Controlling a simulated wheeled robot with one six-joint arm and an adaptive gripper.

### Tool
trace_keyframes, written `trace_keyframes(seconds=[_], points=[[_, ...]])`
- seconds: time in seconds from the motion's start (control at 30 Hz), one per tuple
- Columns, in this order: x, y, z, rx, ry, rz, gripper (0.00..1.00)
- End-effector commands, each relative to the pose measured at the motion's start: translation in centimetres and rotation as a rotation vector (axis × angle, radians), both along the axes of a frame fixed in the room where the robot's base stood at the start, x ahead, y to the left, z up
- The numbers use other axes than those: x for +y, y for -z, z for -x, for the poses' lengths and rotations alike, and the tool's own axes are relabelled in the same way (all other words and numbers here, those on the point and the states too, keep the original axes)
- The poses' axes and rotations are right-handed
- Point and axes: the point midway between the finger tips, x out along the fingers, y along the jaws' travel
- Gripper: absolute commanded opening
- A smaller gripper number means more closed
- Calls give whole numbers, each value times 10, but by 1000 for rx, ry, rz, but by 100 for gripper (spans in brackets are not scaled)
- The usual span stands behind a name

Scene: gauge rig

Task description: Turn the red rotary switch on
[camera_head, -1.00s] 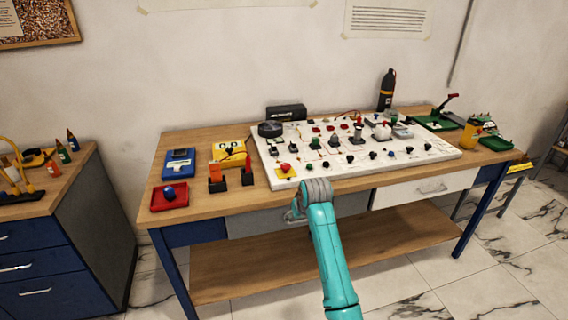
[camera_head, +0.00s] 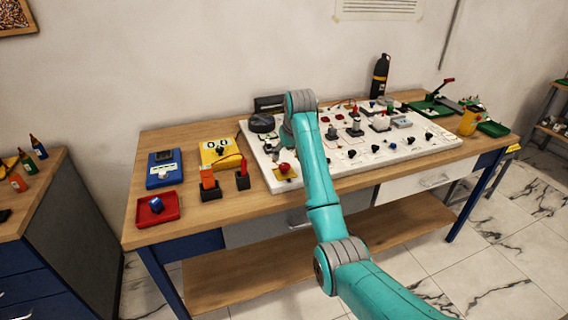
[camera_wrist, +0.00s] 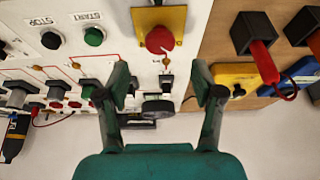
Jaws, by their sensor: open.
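A red round knob on a yellow plate (camera_head: 285,171) is at the white board's front left corner; in the wrist view this red knob (camera_wrist: 160,40) is just beyond my fingertips.
The white board (camera_head: 436,146) carries several switches and plugs. Left of it are a yellow meter (camera_head: 217,151), red-and-black upright pieces (camera_head: 208,180) and a blue box (camera_head: 164,168). A dark bottle (camera_head: 380,76) stands at the back. A bare wooden strip runs along the table's front.

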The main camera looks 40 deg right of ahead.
Motion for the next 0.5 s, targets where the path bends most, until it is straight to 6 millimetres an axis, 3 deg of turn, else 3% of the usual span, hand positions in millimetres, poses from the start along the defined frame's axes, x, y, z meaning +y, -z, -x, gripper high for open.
trace_keyframes(seconds=[0.2, 0.5], points=[[-4, 36, -13, 3, 0, -1, 67], [-7, 59, -23, 0, 0, 0, 67]])
